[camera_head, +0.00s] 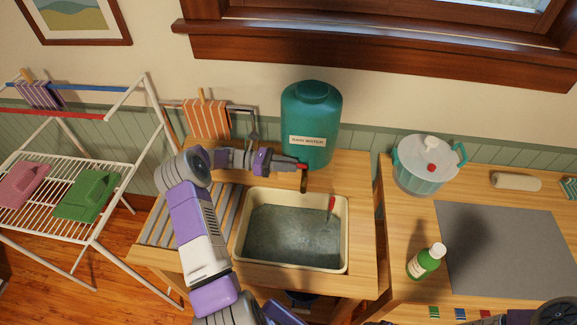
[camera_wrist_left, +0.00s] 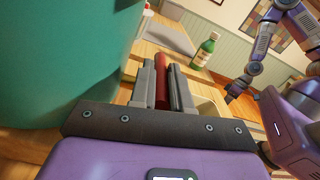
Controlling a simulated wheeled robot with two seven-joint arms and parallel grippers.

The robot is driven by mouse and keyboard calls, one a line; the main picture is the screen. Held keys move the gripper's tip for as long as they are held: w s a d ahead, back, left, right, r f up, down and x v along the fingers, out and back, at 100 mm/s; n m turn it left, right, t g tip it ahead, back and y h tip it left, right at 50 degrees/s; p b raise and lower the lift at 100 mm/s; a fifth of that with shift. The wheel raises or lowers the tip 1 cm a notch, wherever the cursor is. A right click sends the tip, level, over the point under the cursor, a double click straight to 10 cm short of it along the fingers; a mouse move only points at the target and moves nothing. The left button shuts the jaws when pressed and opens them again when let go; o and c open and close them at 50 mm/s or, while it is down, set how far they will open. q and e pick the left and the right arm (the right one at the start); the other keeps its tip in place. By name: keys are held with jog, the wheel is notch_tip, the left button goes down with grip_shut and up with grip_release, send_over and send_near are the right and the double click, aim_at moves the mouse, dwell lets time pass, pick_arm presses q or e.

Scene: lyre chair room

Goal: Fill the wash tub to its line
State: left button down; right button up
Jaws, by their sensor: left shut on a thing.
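The wash tub (camera_head: 241,262) is a cream rectangular basin on the wooden stand, with grey-blue water inside. A red-topped upright piece (camera_head: 331,205) stands in its back right part. The green rain water barrel (camera_head: 311,110) stands behind it, labelled RAIN WATER. My left gripper (camera_head: 296,164) is at the barrel's lower front, shut on a red tap handle (camera_wrist_left: 162,84), which shows between the fingers in the left wrist view. A short dark spout (camera_head: 304,185) hangs above the tub's back edge. I cannot make out a water stream or the fill line. The right arm shows in the wrist view; its jaws are unclear.
A white drying rack (camera_head: 60,178) with green and pink items is at left. On the right table (camera_head: 400,285) stand a teal-and-white lidded pot (camera_head: 419,165), a green bottle (camera_head: 426,262) and a grey mat (camera_head: 500,245). A slatted drainboard (camera_head: 160,224) lies left of the tub.

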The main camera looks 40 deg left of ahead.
pick_arm(q)
jog(key=c, duration=1.1)
grip_release()
jog(key=v, duration=0.7)
jog(key=shift+s+a, duration=0.15)
jog(key=shift+a, duration=0.1)
